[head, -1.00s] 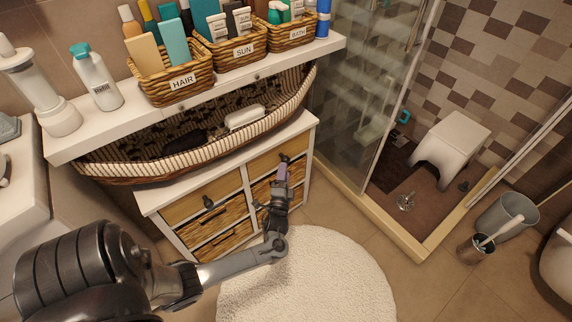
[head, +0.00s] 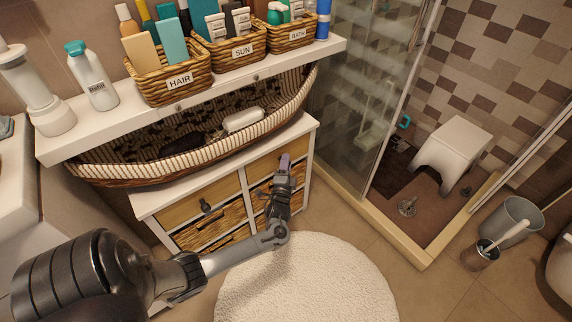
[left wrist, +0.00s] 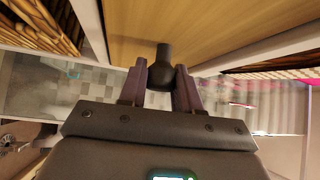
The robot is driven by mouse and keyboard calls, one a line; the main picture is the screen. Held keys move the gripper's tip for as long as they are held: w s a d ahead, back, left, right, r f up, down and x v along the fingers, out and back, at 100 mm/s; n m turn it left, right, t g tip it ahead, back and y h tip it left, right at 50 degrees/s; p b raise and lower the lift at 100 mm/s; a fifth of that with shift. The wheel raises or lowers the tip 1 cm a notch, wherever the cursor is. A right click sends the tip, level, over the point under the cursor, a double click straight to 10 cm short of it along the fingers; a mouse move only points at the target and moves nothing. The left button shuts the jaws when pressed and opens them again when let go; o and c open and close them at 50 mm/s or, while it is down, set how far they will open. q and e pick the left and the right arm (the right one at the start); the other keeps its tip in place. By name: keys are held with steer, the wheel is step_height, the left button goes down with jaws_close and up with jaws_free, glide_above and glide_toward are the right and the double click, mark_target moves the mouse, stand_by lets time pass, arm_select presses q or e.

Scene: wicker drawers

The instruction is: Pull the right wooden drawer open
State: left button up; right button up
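The right wooden drawer (head: 262,166) is the plain upper right front of the white cabinet. It looks closed, in line with the frame. My left gripper (head: 285,162) is at this drawer's front and covers its knob in the head view. In the left wrist view, the dark round knob (left wrist: 161,72) stands between the two purple-grey fingers of the left gripper (left wrist: 161,80). The fingers lie right against both sides of the knob, with no clear gap. My right gripper is not in view.
The left wooden drawer (head: 185,204) has a dark knob, with wicker drawers below. A long wicker basket (head: 190,160) lies on the cabinet under a white shelf (head: 60,147). A round white rug (head: 310,285) lies in front. The shower glass (head: 350,100) stands to the right.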

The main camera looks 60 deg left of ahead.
arm_select(q)
jaws_close()
